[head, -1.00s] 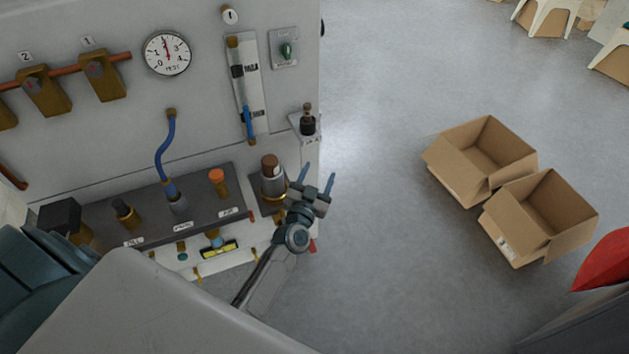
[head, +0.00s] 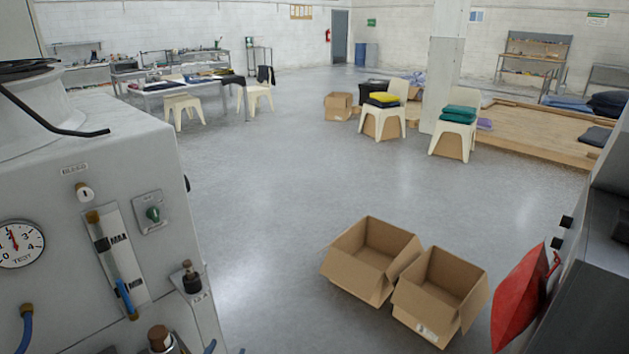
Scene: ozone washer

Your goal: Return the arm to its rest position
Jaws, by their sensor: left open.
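My left gripper (head: 226,349) shows only as two blue fingertips at the bottom edge. They are apart with nothing visible between them. The rest of that gripper and its arm are below the picture. The fingertips are just right of a brown-capped cylinder (head: 160,338) on the grey washer (head: 130,160). My right gripper is out of view.
Two open cardboard boxes (head: 362,273) (head: 428,318) stand on the floor. A red object (head: 519,297) is at the right. The middle floor is clear.

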